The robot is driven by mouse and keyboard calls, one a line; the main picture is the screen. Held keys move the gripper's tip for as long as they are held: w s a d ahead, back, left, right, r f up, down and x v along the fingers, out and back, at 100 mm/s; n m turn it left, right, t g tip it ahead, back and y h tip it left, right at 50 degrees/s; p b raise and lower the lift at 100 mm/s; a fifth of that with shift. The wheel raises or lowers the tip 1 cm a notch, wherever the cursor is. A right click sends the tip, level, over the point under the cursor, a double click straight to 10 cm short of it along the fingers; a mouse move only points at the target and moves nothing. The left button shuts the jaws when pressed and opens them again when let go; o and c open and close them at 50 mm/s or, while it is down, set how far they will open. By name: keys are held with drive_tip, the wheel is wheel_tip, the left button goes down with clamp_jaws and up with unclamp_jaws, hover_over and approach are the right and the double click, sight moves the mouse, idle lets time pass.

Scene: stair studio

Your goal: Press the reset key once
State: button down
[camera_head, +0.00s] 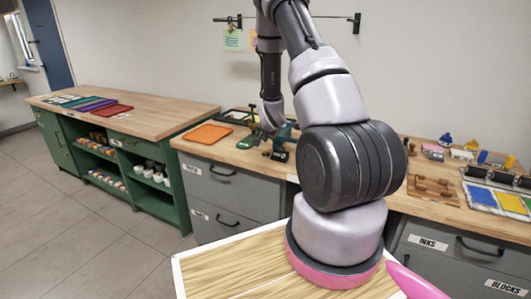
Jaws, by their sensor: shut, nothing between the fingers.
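The reset key cannot be made out. A dark green device (283,139) stands on the wooden bench top behind my arm, with a small black part at its foot. It is too small to tell whether it bears the key. A second small green tool (249,140) stands just left of it. My arm rises in the foreground, and its far links come down above these things. My gripper cannot be picked out; it appears to be hidden behind my own arm links.
The long bench (218,147) has grey drawers and holds an orange mat (207,135), a wooden block rack (433,188) and colored ink pads (482,197) at right. A green cabinet (158,121) with trays stands at left. The floor (75,220) at front left is clear.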

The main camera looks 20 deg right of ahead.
drive_tip(key=shift+r, duration=1.15)
drive_tip(key=s+a+r+n+y, duration=0.1)
drive_tip(key=s+a+r, duration=0.2)
drive_tip(key=r, duration=0.5)
drive_tip(key=s+a+r+n, duration=0.15)
drive_tip(key=s+r, duration=0.25)
drive_tip(key=r, duration=0.4)
drive_tip(key=s+a+r+y, duration=0.1)
drive_tip(key=s+a+r, duration=0.25)
drive_tip(key=r, duration=0.45)
drive_tip(key=s+a+r+n+y, duration=0.1)
drive_tip(key=s+a+r, duration=0.2)
drive_tip(key=s, duration=0.5)
drive_tip(key=s+a+r+n+g, duration=0.1)
drive_tip(key=s+a+r+n, duration=0.1)
drive_tip(key=s, duration=0.6)
drive_tip(key=s+a+r+n+y, duration=0.1)
drive_tip(key=s+a+r, duration=0.3)
drive_tip(key=s, duration=0.5)
wheel_tip(320, 180, up, 2)
drive_tip(key=shift+a+r+n+g+y, duration=0.1)
drive_tip(key=shift+a+n+g+y, duration=0.25)
drive_tip(key=shift+n, duration=0.4)
drive_tip(key=shift+s, duration=0.1)
